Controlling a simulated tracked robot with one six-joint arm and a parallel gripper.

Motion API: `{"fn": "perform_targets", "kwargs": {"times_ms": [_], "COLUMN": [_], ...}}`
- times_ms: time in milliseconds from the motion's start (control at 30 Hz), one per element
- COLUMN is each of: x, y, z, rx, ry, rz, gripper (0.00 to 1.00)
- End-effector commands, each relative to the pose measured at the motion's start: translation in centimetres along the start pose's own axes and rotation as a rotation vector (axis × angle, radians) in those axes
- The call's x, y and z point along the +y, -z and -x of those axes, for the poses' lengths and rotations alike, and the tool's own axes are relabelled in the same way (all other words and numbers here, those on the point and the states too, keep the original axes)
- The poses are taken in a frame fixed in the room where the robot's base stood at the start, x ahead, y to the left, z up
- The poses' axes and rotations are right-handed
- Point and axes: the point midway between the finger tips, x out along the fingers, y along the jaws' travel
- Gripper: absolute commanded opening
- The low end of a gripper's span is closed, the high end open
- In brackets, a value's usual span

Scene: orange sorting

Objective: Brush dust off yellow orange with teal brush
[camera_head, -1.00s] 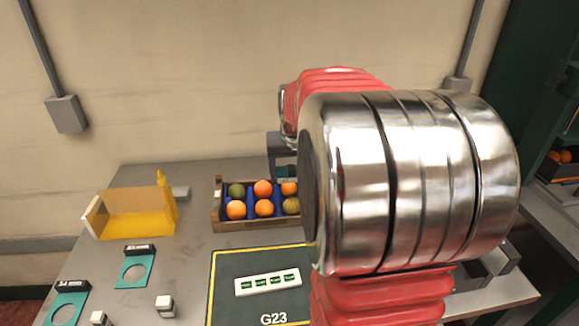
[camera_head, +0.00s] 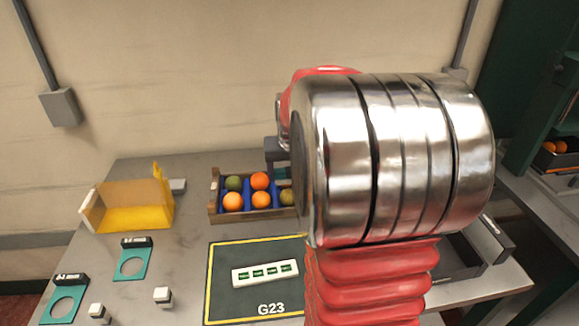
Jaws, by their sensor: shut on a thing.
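A wooden crate (camera_head: 213,206) with blue dividers holds several round fruits. A dull yellow orange (camera_head: 288,198) sits at its front right, partly hidden by my arm. My gripper (camera_head: 278,160) shows only as a dark grey part above the crate's right end, mostly hidden behind my arm. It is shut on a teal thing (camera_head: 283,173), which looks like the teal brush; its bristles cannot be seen. Whether it touches a fruit cannot be told.
A green orange (camera_head: 234,183) and bright oranges (camera_head: 232,201) share the crate. A yellow open box (camera_head: 135,216) stands left. A dark G23 mat (camera_head: 225,295) with a white strip (camera_head: 265,273) lies in front. Teal ring plates (camera_head: 132,263) lie at left. A dark tray (camera_head: 455,262) is at right.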

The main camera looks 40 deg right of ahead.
Motion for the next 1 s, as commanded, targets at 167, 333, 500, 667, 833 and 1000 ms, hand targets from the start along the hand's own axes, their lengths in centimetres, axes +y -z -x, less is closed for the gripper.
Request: {"fn": "perform_targets", "kwargs": {"times_ms": [167, 333, 500, 667, 833, 1000], "x": [0.0, 0.1, 0.1, 0.1, 0.1, 0.1], "y": [-0.5, -0.8, -0.9, -0.9, -0.9, -0.9], "z": [-1.2, -2.0, -2.2, -2.2, -2.2, -2.2], "rx": [-0.001, 0.000, 0.001, 0.001, 0.001, 0.001], "ry": [0.000, 0.000, 0.000, -0.001, -0.001, -0.001], "rz": [-0.001, -0.001, -0.001, -0.002, -0.002, -0.002], "gripper": [0.46, 0.46, 0.46, 0.46, 0.46, 0.46]}}
